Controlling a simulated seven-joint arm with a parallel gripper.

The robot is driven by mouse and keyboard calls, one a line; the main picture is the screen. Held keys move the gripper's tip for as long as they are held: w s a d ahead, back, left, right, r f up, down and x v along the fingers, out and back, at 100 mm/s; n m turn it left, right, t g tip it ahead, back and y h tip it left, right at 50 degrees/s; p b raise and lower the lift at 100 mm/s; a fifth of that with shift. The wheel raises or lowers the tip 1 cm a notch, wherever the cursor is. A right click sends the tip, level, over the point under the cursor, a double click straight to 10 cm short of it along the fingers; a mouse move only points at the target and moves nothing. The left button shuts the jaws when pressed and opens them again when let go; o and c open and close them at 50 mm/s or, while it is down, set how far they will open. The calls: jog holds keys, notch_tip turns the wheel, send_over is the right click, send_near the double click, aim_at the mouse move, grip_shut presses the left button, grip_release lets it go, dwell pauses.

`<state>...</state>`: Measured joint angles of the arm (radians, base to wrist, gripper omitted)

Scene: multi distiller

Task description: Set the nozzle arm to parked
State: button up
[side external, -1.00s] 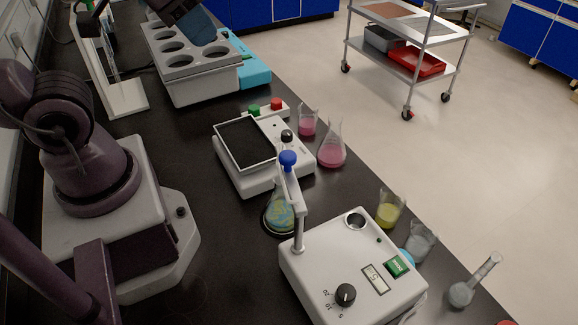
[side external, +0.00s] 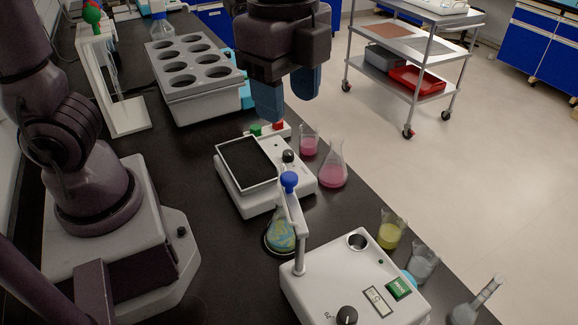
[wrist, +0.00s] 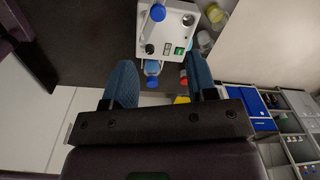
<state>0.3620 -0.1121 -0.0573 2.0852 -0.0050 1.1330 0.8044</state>
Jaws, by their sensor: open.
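The white dispenser unit (side external: 345,268) stands at the front, with a dial, a display and a green button. Its pale nozzle arm (side external: 292,208) rises from a post at the unit's left edge and carries a blue knob (side external: 289,181). A flask with blue-yellow contents (side external: 280,236) sits behind the post, partly covered by the arm in this view. My gripper (side external: 287,108) is open and empty, pointing down above the bench, beyond the blue knob. In the wrist view the dispenser (wrist: 166,32) and blue knob (wrist: 158,12) lie beyond my open blue fingers (wrist: 160,62).
A white hotplate-like unit (side external: 274,200) stands beside the nozzle. Pink-filled glassware (side external: 333,176), a yellow beaker (side external: 391,231) and a clear beaker (side external: 422,262) line the bench's right edge. A holed rack (side external: 198,87) is at the back. Bare bench lies left of the flask.

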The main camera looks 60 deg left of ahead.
aim_at(289, 176)
notch_tip(289, 176, down, 12)
jog(key=m, duration=0.4)
jog(key=shift+w+d, duration=0.1)
dwell(0.3)
grip_shut()
